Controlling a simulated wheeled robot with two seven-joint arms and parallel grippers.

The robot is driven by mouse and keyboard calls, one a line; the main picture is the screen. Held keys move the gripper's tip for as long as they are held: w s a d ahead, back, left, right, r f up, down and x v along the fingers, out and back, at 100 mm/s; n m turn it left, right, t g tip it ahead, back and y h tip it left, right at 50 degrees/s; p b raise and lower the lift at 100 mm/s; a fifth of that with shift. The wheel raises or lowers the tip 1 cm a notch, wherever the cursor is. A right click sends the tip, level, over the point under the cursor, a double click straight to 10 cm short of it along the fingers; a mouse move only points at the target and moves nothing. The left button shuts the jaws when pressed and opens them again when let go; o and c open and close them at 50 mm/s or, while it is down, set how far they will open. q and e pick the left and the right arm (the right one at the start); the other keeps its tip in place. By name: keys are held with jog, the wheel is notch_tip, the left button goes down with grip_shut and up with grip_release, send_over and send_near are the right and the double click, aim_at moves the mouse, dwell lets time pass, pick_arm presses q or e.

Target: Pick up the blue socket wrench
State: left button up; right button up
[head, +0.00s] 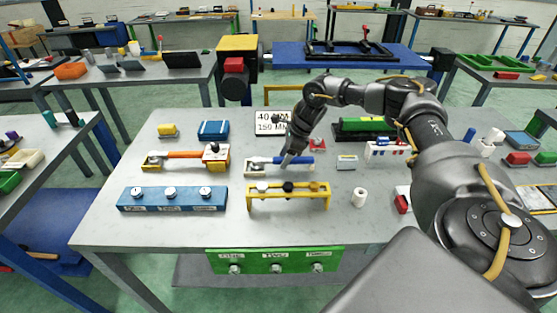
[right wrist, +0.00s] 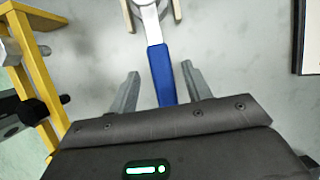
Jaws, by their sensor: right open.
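The blue socket wrench has a blue handle (head: 304,160) and a silver head, and lies in a low holder (head: 254,171) in the middle of the table. In the right wrist view its blue handle (right wrist: 161,78) points toward my palm, with the silver shaft at the top edge. My right gripper (head: 287,163) is open at the handle. In the right wrist view its two fingers (right wrist: 160,70) stand on either side of the handle, with gaps visible on both sides. Part of the wrench is hidden behind the gripper in the head view. My left gripper is not in view.
A yellow rack (head: 288,199) stands just in front of the wrench, close to my gripper. A blue rack (head: 172,207) is at front left, and an orange-handled tool (head: 184,155) lies to the left. A white roll (head: 358,197) stands to the right.

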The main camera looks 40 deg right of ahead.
jog(key=shift+x, duration=1.4)
jog(key=shift+w+d, duration=0.1)
jog(key=c, duration=1.1)
grip_shut()
jog(key=shift+r, duration=0.1)
